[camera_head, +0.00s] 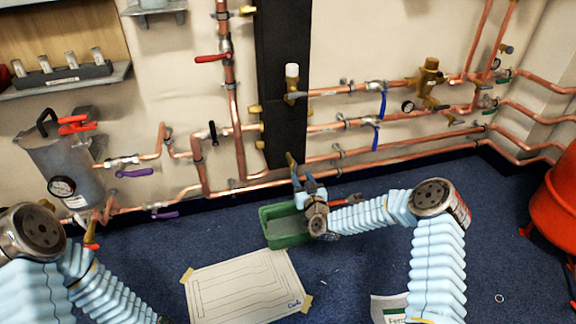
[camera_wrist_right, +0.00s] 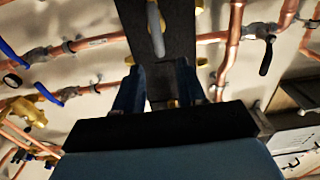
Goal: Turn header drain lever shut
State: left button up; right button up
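The black header (camera_head: 283,85) stands upright against the wall. A small brass drain fitting (camera_head: 291,160) is at its foot; its lever is not clearly visible. My right gripper (camera_head: 303,178) points up at the header's foot, just below and right of this fitting. In the right wrist view, its two blue fingers (camera_wrist_right: 159,88) stand apart, with the header (camera_wrist_right: 162,50) behind them. A bit of brass (camera_wrist_right: 172,103) shows low between the fingers; I cannot tell whether they touch it.
A green tray (camera_head: 285,240) lies on the blue carpet under my right gripper. Copper pipes with blue levers (camera_head: 376,138) run right of the header. A red lever (camera_head: 212,58) and a black lever (camera_head: 212,132) are on the left. A drawing sheet (camera_head: 245,290) lies in front.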

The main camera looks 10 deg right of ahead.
aim_at(296, 167)
jog(key=w, duration=0.9)
jog(key=shift+w+a+f+b, duration=0.1)
jog(key=shift+w+a+b, duration=0.05)
jog(key=shift+w+b, duration=0.25)
grip_shut()
